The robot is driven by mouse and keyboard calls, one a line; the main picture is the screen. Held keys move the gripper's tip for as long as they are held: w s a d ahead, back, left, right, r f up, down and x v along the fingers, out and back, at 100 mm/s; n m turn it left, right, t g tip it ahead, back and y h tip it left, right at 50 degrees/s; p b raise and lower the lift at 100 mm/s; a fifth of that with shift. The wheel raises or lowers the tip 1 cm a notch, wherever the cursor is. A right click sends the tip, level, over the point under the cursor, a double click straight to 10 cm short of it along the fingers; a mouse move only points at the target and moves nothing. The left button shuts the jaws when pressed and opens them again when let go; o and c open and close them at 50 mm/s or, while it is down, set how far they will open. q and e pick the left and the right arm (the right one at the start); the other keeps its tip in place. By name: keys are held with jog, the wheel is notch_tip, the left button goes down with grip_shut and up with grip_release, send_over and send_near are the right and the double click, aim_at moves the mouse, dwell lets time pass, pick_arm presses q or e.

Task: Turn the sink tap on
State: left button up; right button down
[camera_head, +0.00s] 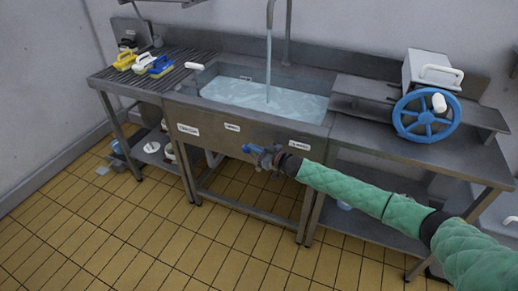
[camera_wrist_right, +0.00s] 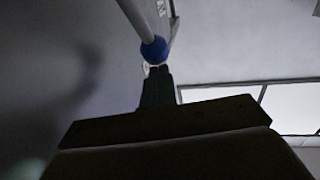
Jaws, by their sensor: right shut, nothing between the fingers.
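The steel sink (camera_head: 315,116) stands against the wall, and its basin holds water. A stream of water (camera_head: 268,72) runs from the curved tap spout (camera_head: 270,14) into the basin. A lever with a blue ball knob (camera_head: 247,148) shows at the sink's front; in the wrist view the knob (camera_wrist_right: 154,50) sits on the end of a grey rod. My right gripper (camera_head: 262,153), on the green-sleeved arm, is shut and empty. Its dark fingertips (camera_wrist_right: 156,72) are right at the knob; whether they touch it I cannot tell. My left gripper is not in view.
Yellow and blue brushes (camera_head: 144,63) lie on the ribbed drainboard (camera_head: 188,58) at left. A machine with a blue handwheel (camera_head: 426,116) stands on the right counter (camera_head: 400,150). The tiled floor (camera_head: 150,235) in front is clear.

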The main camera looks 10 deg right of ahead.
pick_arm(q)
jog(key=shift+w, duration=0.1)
pick_arm(e)
jog(key=shift+w+a+f, duration=0.2)
jog(key=shift+w+a, duration=0.15)
jog(key=shift+a, duration=0.2)
jog(key=shift+w+a+f, duration=0.15)
jog(key=shift+w+a, duration=0.2)
jog(key=shift+a, duration=0.15)
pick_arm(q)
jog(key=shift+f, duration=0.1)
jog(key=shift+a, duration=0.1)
pick_arm(e)
jog(key=shift+r, duration=0.1)
